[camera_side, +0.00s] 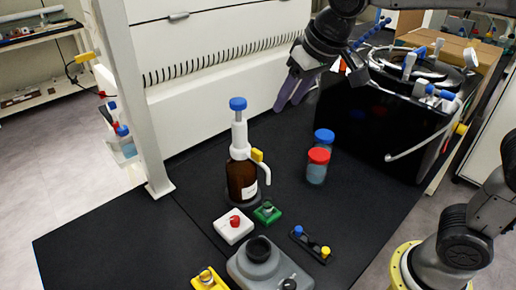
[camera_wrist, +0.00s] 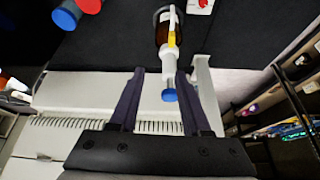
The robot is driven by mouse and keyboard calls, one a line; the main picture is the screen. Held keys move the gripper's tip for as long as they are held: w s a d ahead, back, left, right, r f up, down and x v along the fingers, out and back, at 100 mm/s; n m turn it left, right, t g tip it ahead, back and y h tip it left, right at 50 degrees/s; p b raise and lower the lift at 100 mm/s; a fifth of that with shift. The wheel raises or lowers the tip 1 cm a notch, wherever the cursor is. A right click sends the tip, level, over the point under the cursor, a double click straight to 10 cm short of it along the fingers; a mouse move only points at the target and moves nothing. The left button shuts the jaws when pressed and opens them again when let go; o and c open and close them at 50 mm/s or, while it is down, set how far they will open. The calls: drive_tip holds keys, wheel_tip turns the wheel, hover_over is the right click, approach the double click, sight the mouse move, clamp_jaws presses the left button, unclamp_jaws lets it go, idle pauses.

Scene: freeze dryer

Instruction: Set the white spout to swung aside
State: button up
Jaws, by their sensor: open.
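A brown bottle (camera_side: 241,180) with a white dispenser top (camera_side: 239,135) and a blue cap (camera_side: 237,103) stands upright on the black bench. Its white spout (camera_side: 264,173) points right and bends down, beside a yellow part (camera_side: 257,155). In the wrist view the bottle (camera_wrist: 162,30) is at the top, with the blue cap (camera_wrist: 169,95) seen between the fingers; the spout is hard to make out there. My gripper (camera_side: 287,105) is open and empty, above and to the right of the bottle in the side view, apart from it. It also shows in the wrist view (camera_wrist: 163,75).
Red-capped (camera_side: 317,167) and blue-capped (camera_side: 324,138) jars stand right of the bottle. A black freeze dryer (camera_side: 370,130) stands behind them. In front are a white block with a red knob (camera_side: 233,226), a green block (camera_side: 267,212) and a grey device (camera_side: 270,268). The bench left is clear.

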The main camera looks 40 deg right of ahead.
sight(257, 151)
drive_tip(key=shift+n+g, duration=0.4)
drive_tip(key=a+x, duration=0.1)
drive_tip(key=x, duration=1)
drive_tip(key=a+x, duration=0.1)
drive_tip(key=x, duration=0.4)
drive_tip(key=shift+w+a+f, duration=0.3)
clamp_jaws()
drive_tip(key=shift+r, duration=0.1)
idle(0.4)
